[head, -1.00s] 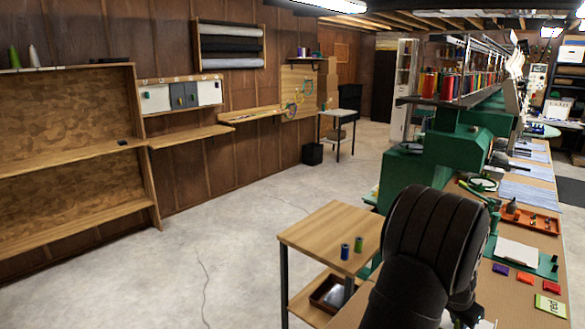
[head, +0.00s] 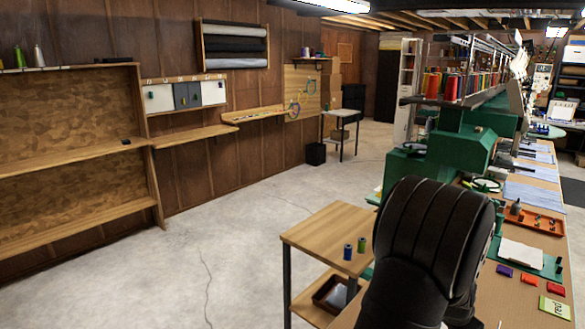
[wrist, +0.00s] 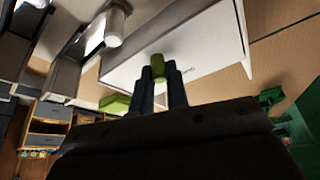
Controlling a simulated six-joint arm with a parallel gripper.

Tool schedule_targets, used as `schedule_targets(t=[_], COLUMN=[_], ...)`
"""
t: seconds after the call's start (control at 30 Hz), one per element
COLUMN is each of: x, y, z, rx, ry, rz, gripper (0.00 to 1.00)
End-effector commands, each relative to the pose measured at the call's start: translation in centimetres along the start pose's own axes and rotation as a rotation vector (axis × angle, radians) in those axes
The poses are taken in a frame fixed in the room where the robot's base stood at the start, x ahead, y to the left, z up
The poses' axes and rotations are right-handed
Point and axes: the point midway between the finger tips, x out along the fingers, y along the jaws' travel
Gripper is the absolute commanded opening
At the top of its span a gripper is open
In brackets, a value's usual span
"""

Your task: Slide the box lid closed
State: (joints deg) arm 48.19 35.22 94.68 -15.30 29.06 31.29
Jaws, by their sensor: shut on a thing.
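In the wrist view my gripper (wrist: 159,86) has its two dark blue fingers around a small green cylindrical piece (wrist: 157,60), and it is shut on it. The green piece shows in front of a large white flat panel (wrist: 200,38); I cannot tell whether it is fixed to the panel or apart from it. I cannot tell for sure which part is the box lid. In the head view my black arm hides the gripper and whatever it holds.
Along the bench on the right lie a clipboard (head: 520,254), an orange tray (head: 538,222) and small coloured packets. Open floor (head: 230,225) lies to the left.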

Motion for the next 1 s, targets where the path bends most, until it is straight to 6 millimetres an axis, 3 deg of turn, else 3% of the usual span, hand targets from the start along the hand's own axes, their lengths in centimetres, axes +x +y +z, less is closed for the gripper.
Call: schedule_targets(t=[0.13,0.17,0.27,0.57,1.0], x=[-0.1,-0.1,0.0,-0.2,-4.7], y=[0.0,0.0,0.0,0.0,0.0], z=[0.1,0.1,0.1,0.0,-2.0], rx=[0.000,0.000,0.000,0.000,0.000], ry=[-0.003,-0.003,-0.003,-0.002,0.000], rz=[0.001,0.001,0.001,0.001,0.001], gripper=[0.00,0.18,0.36,0.36,0.36])
